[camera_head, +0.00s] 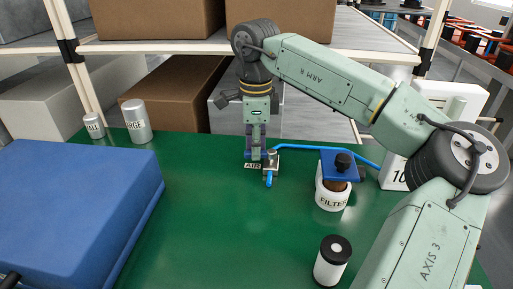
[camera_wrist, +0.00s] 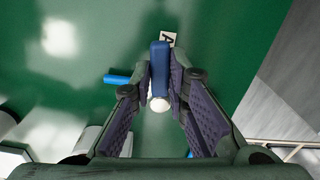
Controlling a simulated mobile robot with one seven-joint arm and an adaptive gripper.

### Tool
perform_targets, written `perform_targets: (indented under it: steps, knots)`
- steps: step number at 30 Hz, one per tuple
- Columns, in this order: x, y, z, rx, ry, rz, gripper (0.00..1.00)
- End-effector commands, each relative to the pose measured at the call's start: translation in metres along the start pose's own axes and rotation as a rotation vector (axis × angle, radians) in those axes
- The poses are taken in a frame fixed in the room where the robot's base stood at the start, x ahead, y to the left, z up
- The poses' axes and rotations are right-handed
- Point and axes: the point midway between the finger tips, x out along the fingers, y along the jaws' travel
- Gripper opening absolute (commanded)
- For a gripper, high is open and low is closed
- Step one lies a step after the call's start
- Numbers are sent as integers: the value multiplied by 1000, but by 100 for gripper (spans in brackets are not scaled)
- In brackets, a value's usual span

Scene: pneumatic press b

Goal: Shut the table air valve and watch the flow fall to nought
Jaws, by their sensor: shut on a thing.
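The air valve (camera_head: 270,166) is a small metal body on the green table, beside an "AIR" label (camera_head: 252,165). A blue hose (camera_head: 310,147) runs from it to the right, and a short blue stub shows at its front. In the wrist view its blue lever (camera_wrist: 160,68) stands between my fingers, with a pale round part (camera_wrist: 159,104) at its near end. My gripper (camera_head: 257,155) points down at the valve. In the wrist view my gripper (camera_wrist: 161,82) is closed on the blue lever. A white box marked "10" (camera_head: 393,173) is partly hidden by my arm.
A white filter jar (camera_head: 333,198) with a blue and black top stands right of the valve. A white cylinder with a black top (camera_head: 332,262) stands nearer. A large blue case (camera_head: 75,205) fills the left. Two metal weights (camera_head: 136,122) stand behind it. The table's middle is clear.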

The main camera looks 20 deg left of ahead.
Motion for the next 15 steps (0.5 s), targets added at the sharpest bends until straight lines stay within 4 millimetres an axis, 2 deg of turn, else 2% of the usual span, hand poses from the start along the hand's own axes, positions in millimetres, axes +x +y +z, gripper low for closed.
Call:
perform_targets:
  steps: [6,15]
  knots:
    - [0,-4,0,93,1,-1,0]
    - [0,-5,-1,138,1,-1,0]
